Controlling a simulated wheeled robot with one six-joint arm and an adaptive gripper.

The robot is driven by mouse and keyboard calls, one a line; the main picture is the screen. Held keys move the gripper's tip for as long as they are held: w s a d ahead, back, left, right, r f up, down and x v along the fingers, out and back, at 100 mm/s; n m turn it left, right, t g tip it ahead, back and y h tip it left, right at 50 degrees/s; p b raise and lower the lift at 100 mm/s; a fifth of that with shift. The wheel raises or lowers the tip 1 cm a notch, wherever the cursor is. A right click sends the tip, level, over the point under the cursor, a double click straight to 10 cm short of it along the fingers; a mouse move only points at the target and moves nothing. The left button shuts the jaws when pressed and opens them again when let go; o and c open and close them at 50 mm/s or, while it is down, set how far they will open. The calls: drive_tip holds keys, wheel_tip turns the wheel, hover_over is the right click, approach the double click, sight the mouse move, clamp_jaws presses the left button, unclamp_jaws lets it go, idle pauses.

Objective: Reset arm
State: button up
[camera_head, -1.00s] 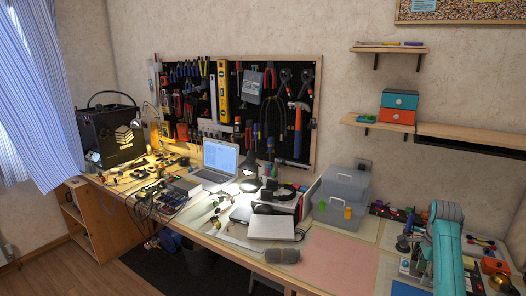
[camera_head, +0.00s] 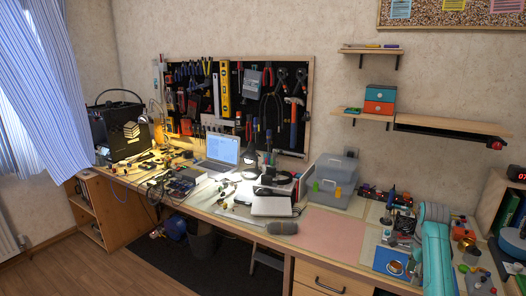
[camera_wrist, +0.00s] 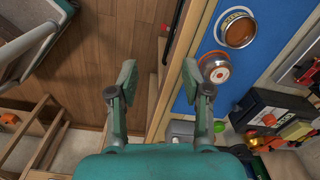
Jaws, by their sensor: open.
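My gripper (camera_wrist: 157,88) shows in the wrist view with its two teal and grey fingers spread wide apart. Nothing is between the fingertips. The wooden floor and the bench edge lie beyond them. My teal arm (camera_head: 434,250) rises at the lower right in the head view, in front of the right end of the workbench. The gripper's fingers cannot be made out in the head view.
In the wrist view, a blue mat (camera_wrist: 212,42) carries round items close to the right finger. Open floor (camera_head: 70,265) lies at the lower left.

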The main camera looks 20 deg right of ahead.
drive_tip(key=a+f+n+t+h, duration=0.25)
drive_tip(key=a+f+n, duration=0.35)
drive_tip(key=a+f, duration=1.2)
drive_tip(key=s+a+f+n+t, duration=0.2)
drive_tip(key=s+a+f+n, duration=0.15)
drive_tip(key=s+a, duration=0.3)
drive_tip(key=s+a+f+n+t, duration=0.2)
drive_tip(key=s+a+f, duration=0.3)
drive_tip(key=a, duration=0.3)
drive_tip(key=s+a+r+n+t, duration=0.2)
drive_tip(key=s+a+r+n, duration=0.1)
drive_tip(key=s+a, duration=0.35)
drive_tip(key=s+a+r+n+t, duration=0.2)
drive_tip(key=s+a+r+n, duration=0.25)
drive_tip(key=s, duration=0.35)
drive_tip(key=s+a+r+n+t+y, duration=0.1)
drive_tip(key=s+a+r+n+t, duration=0.1)
drive_tip(key=s+r, duration=0.5)
drive_tip(key=s+a+r+n+t+y, duration=0.1)
drive_tip(key=s+r, duration=0.5)
drive_tip(key=r, duration=0.7)
drive_tip(key=a+n+t, duration=0.1)
drive_tip(key=a+n, duration=0.1)
drive_tip(key=a, duration=0.1)
drive_tip(key=shift+s+n+y, duration=0.35)
drive_tip(key=shift+s+n, duration=0.05)
